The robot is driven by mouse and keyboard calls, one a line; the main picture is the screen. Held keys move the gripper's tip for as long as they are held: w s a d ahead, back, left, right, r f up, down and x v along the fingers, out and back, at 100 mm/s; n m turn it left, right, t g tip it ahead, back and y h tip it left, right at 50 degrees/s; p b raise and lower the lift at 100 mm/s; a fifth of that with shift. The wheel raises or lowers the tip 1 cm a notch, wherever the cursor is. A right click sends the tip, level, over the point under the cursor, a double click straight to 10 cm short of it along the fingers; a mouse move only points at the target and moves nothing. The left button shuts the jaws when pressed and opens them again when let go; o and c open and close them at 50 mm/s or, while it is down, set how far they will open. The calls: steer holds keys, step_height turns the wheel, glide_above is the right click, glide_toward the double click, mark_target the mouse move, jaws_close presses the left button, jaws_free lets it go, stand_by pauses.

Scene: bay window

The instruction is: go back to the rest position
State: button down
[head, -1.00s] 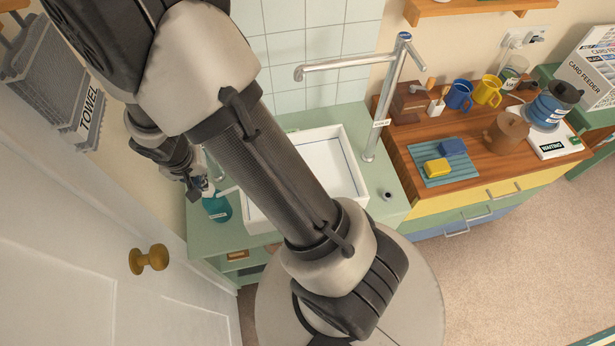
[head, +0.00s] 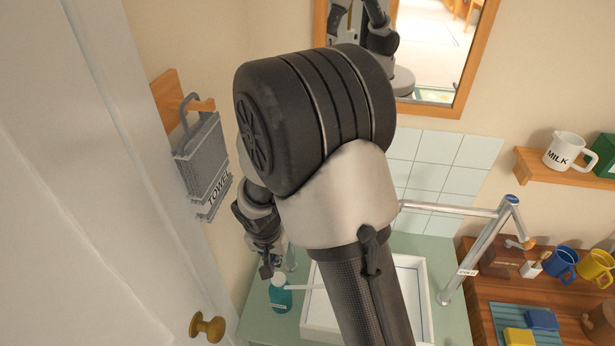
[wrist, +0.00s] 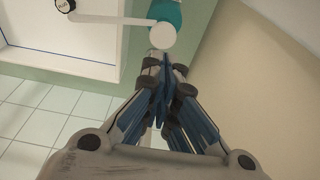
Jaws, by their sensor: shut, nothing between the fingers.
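My gripper (head: 268,268) is at the left end of the sink counter, just above the teal soap bottle (head: 280,296). In the wrist view my gripper (wrist: 160,75) is shut, its blue-faced fingers together with nothing between them. The soap bottle (wrist: 166,14) lies just beyond the fingertips there, its pale round pump top nearest. Whether the fingers touch the pump top cannot be told. My arm hides part of the sink in the head view.
The white sink (head: 414,280) and its tap (head: 478,262) are right of my gripper. A grey towel (head: 204,165) hangs on a wall hook to the left. A white door with a brass knob (head: 207,327) stands close at the left. A mirror (head: 440,50) hangs above.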

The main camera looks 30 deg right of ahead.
steer(key=s+d+r+n+t, duration=0.1)
steer(key=s+r, duration=0.3)
steer(key=r, duration=0.3)
steer(key=s+r+n, duration=0.2)
steer(key=s+r, duration=0.2)
steer(key=r, duration=0.3)
steer(key=s+d+r+n+t, duration=0.1)
steer(key=s+r, duration=0.3)
steer(key=r, duration=0.3)
steer(key=s+a+r+n+y, duration=0.1)
steer(key=s+r+n, duration=0.2)
steer(key=s, duration=0.6)
steer(key=shift+s+a+r+t, duration=0.15)
steer(key=shift+a+t, duration=0.25)
steer(key=shift+d, duration=0.1)
